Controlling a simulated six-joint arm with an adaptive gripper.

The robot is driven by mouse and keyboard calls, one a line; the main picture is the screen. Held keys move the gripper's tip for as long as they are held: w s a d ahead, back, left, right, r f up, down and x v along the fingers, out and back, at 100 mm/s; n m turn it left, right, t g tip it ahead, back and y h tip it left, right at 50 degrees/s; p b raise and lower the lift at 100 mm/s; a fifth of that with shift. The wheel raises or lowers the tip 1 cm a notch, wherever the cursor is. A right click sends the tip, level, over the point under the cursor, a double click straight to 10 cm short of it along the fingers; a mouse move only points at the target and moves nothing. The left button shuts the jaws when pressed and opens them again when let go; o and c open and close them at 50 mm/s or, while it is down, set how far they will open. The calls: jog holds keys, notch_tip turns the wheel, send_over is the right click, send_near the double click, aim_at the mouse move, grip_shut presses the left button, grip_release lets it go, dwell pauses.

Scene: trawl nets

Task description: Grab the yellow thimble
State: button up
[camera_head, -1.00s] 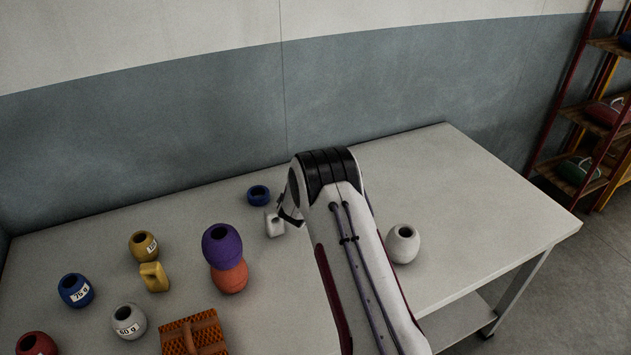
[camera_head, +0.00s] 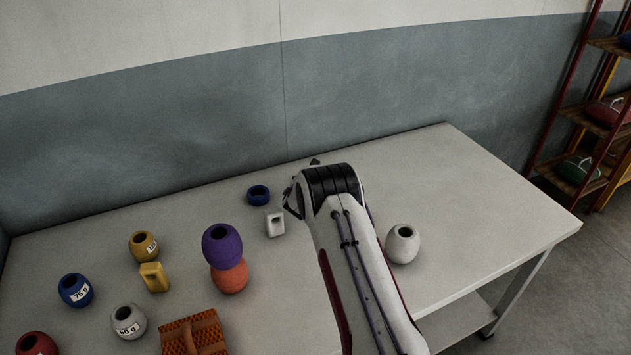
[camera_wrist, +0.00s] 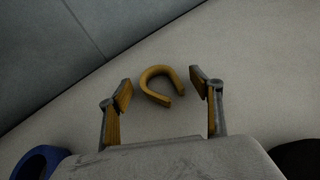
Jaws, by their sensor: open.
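The yellow thimble (camera_wrist: 150,76) is a small U-shaped piece lying on the pale tabletop in the wrist view. Its open end points toward the lower right of that picture. My gripper (camera_wrist: 160,80) is open, with one finger on each side of the thimble in the picture. I see no contact, and the height of the fingers above the table is hard to tell. In the head view the thimble does not show; my arm covers that area. My gripper is mostly hidden there too.
A blue ring (camera_head: 258,195) and a white block with a hole (camera_head: 275,224) stand left of my arm. A white round pot (camera_head: 402,244) stands to the right. A purple pot (camera_head: 221,245) and several others fill the left. The wall borders the table's back edge.

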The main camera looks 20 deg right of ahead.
dwell(0.4)
jog(key=c, duration=1.4)
jog(key=shift+o, duration=0.2)
jog(key=shift+r, duration=0.15)
notch_tip(320, 180, up, 10)
